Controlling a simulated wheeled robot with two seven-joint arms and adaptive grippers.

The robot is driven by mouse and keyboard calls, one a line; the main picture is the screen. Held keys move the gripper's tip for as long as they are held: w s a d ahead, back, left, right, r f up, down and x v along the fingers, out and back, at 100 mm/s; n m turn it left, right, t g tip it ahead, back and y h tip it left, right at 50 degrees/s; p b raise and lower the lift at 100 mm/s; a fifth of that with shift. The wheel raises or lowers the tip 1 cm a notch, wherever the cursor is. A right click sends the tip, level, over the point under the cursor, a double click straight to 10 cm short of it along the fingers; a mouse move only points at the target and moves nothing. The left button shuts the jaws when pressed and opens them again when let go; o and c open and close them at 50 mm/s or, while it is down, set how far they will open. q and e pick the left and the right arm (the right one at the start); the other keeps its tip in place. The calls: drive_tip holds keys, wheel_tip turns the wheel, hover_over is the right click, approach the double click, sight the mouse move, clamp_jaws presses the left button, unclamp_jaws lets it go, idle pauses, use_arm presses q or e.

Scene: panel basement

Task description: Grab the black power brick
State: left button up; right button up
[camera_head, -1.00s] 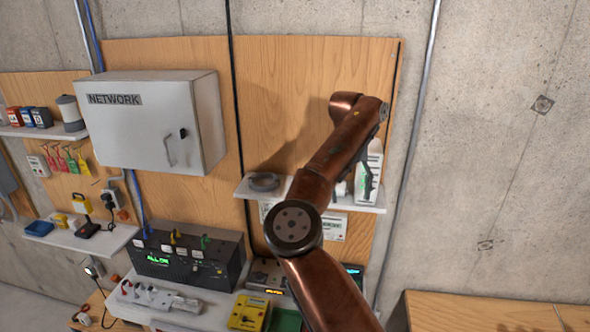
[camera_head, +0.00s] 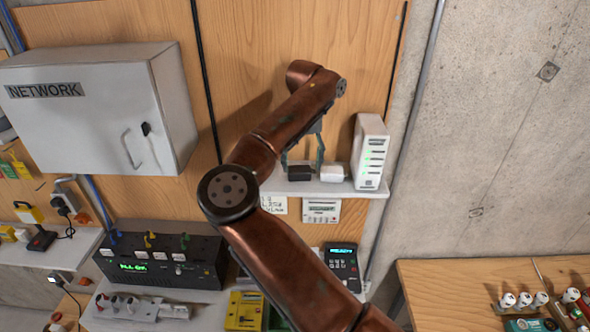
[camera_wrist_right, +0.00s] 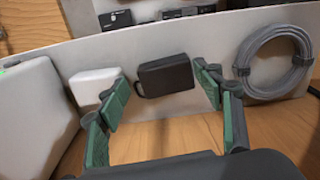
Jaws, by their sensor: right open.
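The black power brick (camera_head: 299,173) lies on the small wall shelf (camera_head: 290,189), beside a white brick (camera_head: 332,173). In the right wrist view the black brick (camera_wrist_right: 165,75) sits between the spread green fingers, with a thin cord loop at its left end. My right gripper (camera_head: 303,156) is open and empty, with its fingers pointing down at the black brick. In the right wrist view the gripper (camera_wrist_right: 160,84) has its left finger near the white brick (camera_wrist_right: 93,84). I cannot tell whether either finger touches anything. My left gripper is not in view.
A white router-like box (camera_head: 370,152) stands upright at the shelf's right end. A grey cable coil (camera_wrist_right: 275,62) lies on the shelf on the other side of the black brick. The wooden wall panel is close behind. A grey network cabinet (camera_head: 100,110) hangs to the left.

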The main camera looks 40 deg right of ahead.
sight(299, 169)
drive_tip(key=shift+s+f+p, duration=0.3)
drive_tip(key=shift+s+f, duration=0.3)
drive_tip(key=shift+f, duration=0.15)
drive_tip(key=shift+w+a+f, duration=0.15)
drive_tip(key=shift+w+f, duration=0.65)
drive_tip(key=shift+w, duration=0.15)
drive_tip(key=shift+w+d+f, duration=0.25)
drive_tip(key=shift+w+f, duration=0.1)
drive_tip(key=shift+w, duration=0.25)
drive_tip(key=shift+s+d+r, duration=0.1)
drive_tip(key=shift+s+r, duration=0.05)
drive_tip(key=shift+s, duration=0.2)
drive_tip(key=shift+c, duration=0.8)
drive_tip(key=shift+s+r, duration=0.1)
drive_tip(key=shift+s, duration=0.05)
drive_tip(key=shift+c, duration=0.8)
drive_tip(key=shift+w+a, duration=0.25)
drive_tip(key=c, duration=0.5)
drive_tip(key=shift+s, duration=0.15)
drive_tip(key=c, duration=0.5)
use_arm(q)
drive_tip(key=shift+w+r, duration=0.35)
drive_tip(key=shift+r, duration=0.3)
use_arm(e)
clamp_jaws()
